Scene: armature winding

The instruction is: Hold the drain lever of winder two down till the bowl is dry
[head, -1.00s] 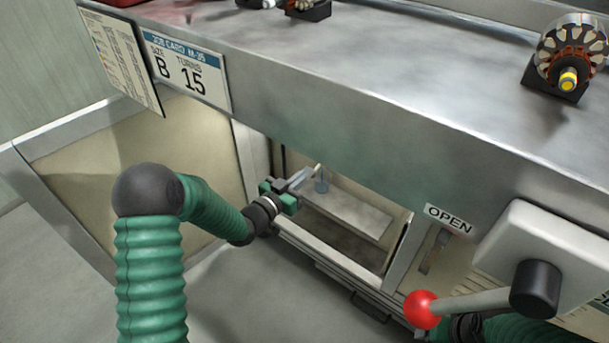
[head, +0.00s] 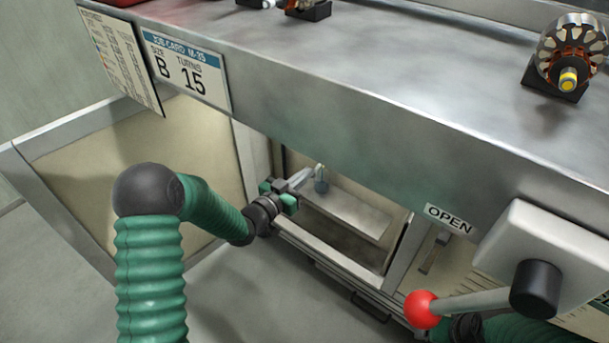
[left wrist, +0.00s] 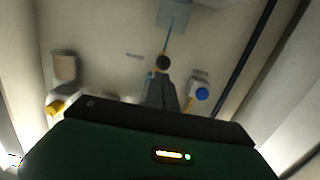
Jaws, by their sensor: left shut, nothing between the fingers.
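My left gripper (head: 300,182) reaches into the opening under the bench, shut with nothing between its fingers. I cannot tell which part is the drain lever.
A red-ball lever (head: 421,309) on a white box sits at lower right, below an OPEN label (head: 450,218). My right arm's green sleeve passes below it. The bench front (head: 300,150) overhangs the opening. A wound armature (head: 571,55) rests on top.

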